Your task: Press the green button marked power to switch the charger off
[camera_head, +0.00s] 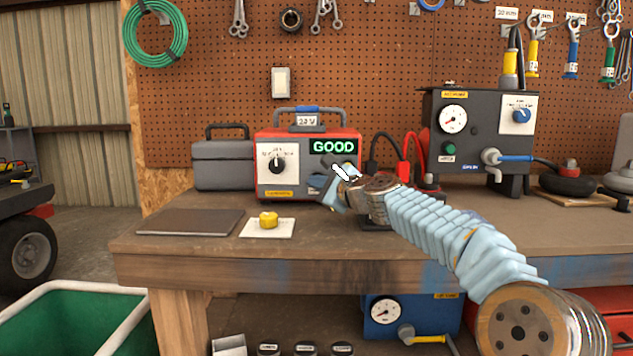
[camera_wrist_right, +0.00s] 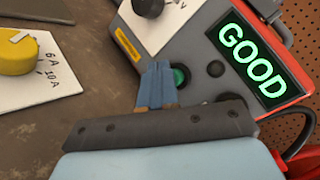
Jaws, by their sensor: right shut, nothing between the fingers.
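The red charger (camera_head: 262,146) stands on the workbench, its display (camera_head: 333,147) lit with the word GOOD in green. In the right wrist view the green button (camera_wrist_right: 181,76) is on the charger's front panel below the display, partly covered by my fingers. My right gripper (camera_wrist_right: 158,68) is shut and empty, its fingertips over the panel right beside the button. I cannot tell whether they touch it. In the head view my right gripper (camera_head: 331,187) is in front of the charger's lower right and hides the button there. My left gripper is not in view.
A dark button (camera_wrist_right: 216,69) sits next to the green one. A yellow knob on a white card (camera_head: 282,227) and a flat dark plate (camera_head: 190,222) lie on the bench. A grey case (camera_head: 221,165) stands left of the charger, a gauge unit (camera_head: 432,118) to its right.

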